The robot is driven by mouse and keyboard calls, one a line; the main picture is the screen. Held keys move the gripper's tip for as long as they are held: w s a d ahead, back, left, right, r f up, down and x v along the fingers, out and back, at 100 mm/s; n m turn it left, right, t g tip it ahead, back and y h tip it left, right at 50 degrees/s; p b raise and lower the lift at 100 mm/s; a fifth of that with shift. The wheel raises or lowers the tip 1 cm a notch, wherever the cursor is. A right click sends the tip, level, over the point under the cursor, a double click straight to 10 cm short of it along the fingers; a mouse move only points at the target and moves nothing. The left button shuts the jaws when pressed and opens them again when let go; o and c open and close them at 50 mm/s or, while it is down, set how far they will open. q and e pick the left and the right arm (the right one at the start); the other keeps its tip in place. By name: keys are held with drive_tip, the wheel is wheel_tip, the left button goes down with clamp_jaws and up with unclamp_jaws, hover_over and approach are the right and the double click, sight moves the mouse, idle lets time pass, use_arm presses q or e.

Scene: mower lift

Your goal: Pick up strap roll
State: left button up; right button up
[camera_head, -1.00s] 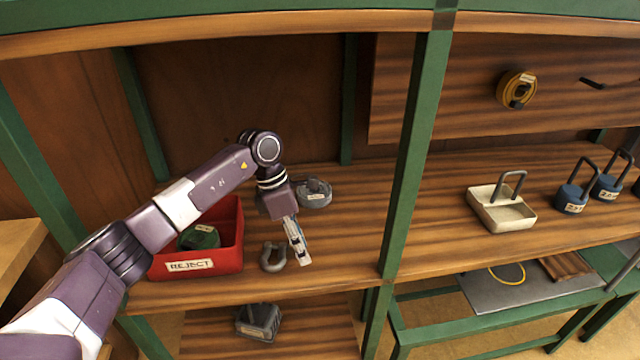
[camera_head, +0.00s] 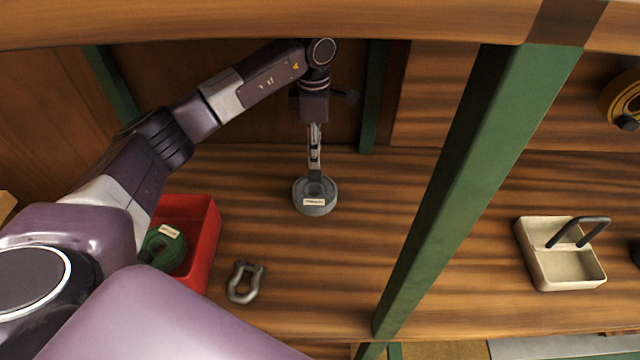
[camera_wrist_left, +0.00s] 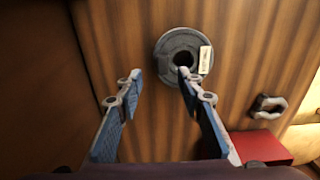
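A grey strap roll (camera_head: 315,203) with a pale label and a round centre hole lies flat on the wooden shelf. It also shows in the left wrist view (camera_wrist_left: 166,50), beyond the fingertips. My left gripper (camera_head: 315,168) points down at the back edge of the roll. In the left wrist view the gripper (camera_wrist_left: 158,82) has its two fingers spread with nothing between them. The right-hand finger overlaps the roll's near edge in that view; I cannot tell whether it touches. My right gripper is not in view.
A red reject bin (camera_head: 207,235) holding a green roll (camera_head: 166,250) stands left of the roll. A metal shackle (camera_head: 245,282) lies in front. A green post (camera_head: 455,180) rises on the right, with a cream tray (camera_head: 560,268) beyond it. The shelf right of the roll is clear.

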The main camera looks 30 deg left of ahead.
sight(315, 172)
use_arm(q)
drive_tip(key=shift+s+f, duration=0.2)
drive_tip(key=shift+f, duration=0.3)
drive_tip(key=shift+s+f+p, duration=0.15)
drive_tip(key=shift+f+p, duration=0.15)
drive_tip(key=shift+f, duration=0.05)
wheel_tip(315, 172, down, 5)
drive_tip(key=shift+d+r+p, duration=0.1)
drive_tip(key=shift+r+p, duration=0.05)
drive_tip(key=shift+p, duration=0.6)
clamp_jaws()
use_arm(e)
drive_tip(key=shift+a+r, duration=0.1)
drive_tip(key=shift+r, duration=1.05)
use_arm(q)
drive_tip(key=shift+r, duration=0.1)
